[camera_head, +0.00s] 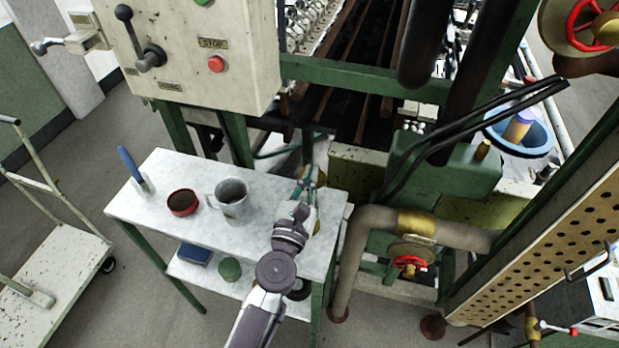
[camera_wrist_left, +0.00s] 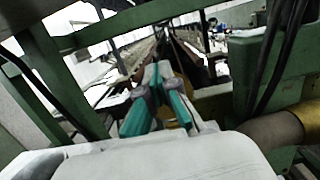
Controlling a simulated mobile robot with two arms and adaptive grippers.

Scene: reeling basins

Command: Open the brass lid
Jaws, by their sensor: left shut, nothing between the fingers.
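My left gripper (camera_head: 308,172) is shut and empty, over the back right end of the white table. Its teal fingers also show closed together in the left wrist view (camera_wrist_left: 157,84). A brass-coloured piece (camera_head: 321,178) shows just beside and behind the fingers, mostly hidden by them. A yellowish patch (camera_wrist_left: 183,113) shows behind the fingers in the wrist view. I cannot tell whether this is the brass lid, or whether the fingers touch it. My right gripper is in neither view.
The white table (camera_head: 160,215) bears a grey mug (camera_head: 232,201), a red-brown bowl (camera_head: 182,203) and a blue-handled tool (camera_head: 131,166). A brown pipe (camera_head: 352,262) with a red valve wheel (camera_head: 409,264) stands close right of the table. A machine with a green beam (camera_head: 365,80) is behind.

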